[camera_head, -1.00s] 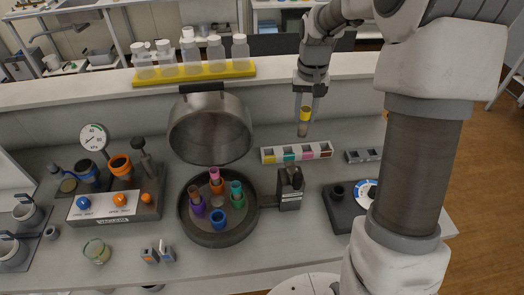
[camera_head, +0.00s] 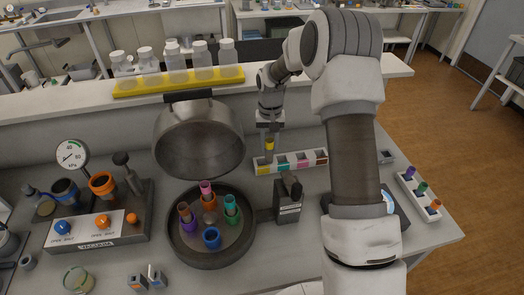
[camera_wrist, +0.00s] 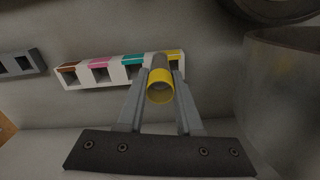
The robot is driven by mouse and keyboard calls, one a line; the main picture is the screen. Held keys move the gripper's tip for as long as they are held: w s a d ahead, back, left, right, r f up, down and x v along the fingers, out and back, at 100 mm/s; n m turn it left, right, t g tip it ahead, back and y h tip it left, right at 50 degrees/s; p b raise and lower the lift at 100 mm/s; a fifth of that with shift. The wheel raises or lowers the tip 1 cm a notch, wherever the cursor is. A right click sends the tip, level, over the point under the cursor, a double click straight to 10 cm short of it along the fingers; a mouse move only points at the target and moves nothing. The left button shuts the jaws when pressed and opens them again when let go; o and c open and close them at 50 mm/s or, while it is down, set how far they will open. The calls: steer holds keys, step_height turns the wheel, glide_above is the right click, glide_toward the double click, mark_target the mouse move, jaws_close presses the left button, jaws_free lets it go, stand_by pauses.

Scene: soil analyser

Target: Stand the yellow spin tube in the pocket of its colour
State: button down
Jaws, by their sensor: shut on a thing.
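My gripper (camera_head: 269,138) is shut on the yellow spin tube (camera_head: 269,145), which has a yellow top and a duller lower body. In the wrist view the tube (camera_wrist: 160,88) sits between the two fingers. The white pocket rack (camera_head: 288,169) has yellow, teal, pink and brown markings. The yellow-marked pocket (camera_head: 262,161) is at its left end in the head view, and at the right end in the wrist view (camera_wrist: 173,55). The tube's lower end overlaps this pocket in the head view. I cannot tell whether it is above the pocket or inside it.
An open-lidded round spinner (camera_head: 211,256) holding several coloured tubes stands left of the rack. Its raised lid (camera_head: 199,140) is close to my gripper's left. A dark latch block (camera_head: 288,205) stands in front of the rack. A white rack (camera_head: 418,200) with coloured tubes is at right.

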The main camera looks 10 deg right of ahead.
steer(key=w+f, duration=0.1)
steer(key=f, duration=0.1)
steer(key=w+a+f+p, duration=0.1)
steer(key=f, duration=0.1)
steer(key=w+f, duration=0.1)
steer(key=shift+w+a+f, duration=0.15)
steer(key=shift+a+f, duration=0.2)
steer(key=shift+f, duration=0.25)
steer(key=shift+f, duration=0.1)
steer(key=shift+f, duration=0.15)
steer(key=c, duration=0.6)
jaws_free()
steer(key=shift+o, duration=0.2)
steer(key=shift+r, duration=0.2)
